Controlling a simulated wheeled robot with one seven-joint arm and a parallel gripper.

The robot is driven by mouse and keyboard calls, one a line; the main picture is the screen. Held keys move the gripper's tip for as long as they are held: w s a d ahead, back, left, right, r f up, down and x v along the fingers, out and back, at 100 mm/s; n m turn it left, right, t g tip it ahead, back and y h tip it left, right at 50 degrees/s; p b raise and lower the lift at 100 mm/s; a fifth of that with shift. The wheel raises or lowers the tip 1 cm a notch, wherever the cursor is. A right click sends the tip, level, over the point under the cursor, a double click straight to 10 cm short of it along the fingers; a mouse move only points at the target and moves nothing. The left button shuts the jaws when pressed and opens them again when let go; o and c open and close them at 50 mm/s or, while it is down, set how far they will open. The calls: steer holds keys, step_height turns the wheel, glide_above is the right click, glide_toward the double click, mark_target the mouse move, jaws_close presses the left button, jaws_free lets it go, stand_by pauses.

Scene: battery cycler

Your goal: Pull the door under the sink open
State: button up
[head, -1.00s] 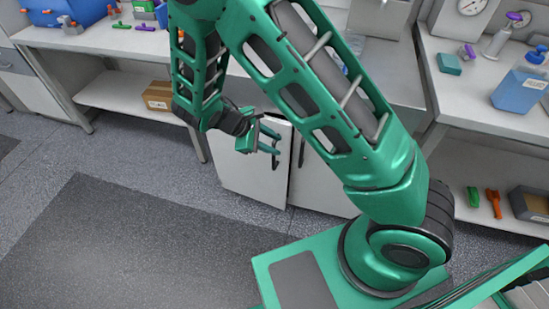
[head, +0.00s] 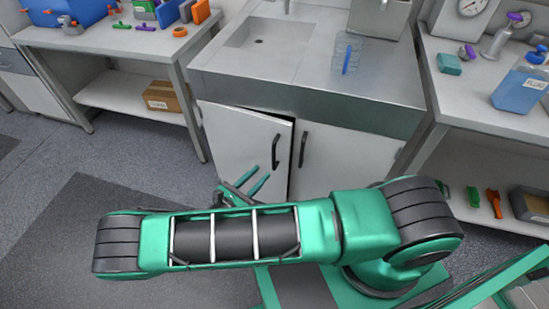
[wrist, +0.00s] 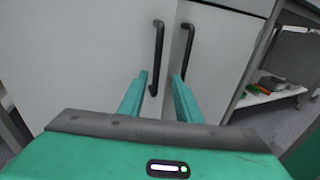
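The white cabinet under the sink has two doors. The left door (head: 238,145) stands slightly ajar, with a dark gap along its top and right edge. It also shows in the wrist view (wrist: 95,55). Its black bar handle (head: 275,151) is near its right edge. The right door (head: 345,160) looks closed and has its own handle (head: 303,149). My gripper (head: 263,173) is open and empty, low in front of the left door. In the wrist view, the left door's handle (wrist: 158,50) runs down between my fingertips (wrist: 160,76). The right door's handle (wrist: 183,55) ends close by the right finger. Contact cannot be told.
The sink counter (head: 320,85) is above the doors, with a clear rack (head: 347,55) on it. Benches (head: 120,50) stand on both sides, with a cardboard box (head: 168,98) on the left lower shelf. The floor (head: 140,160) left of the cabinet is clear.

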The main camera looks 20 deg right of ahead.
mark_target(273, 159)
steer(key=shift+n+t, duration=0.5)
steer(key=shift+t, duration=0.1)
steer(key=x, duration=1)
steer(key=shift+w+d+f, duration=0.1)
steer(key=shift+f, duration=0.2)
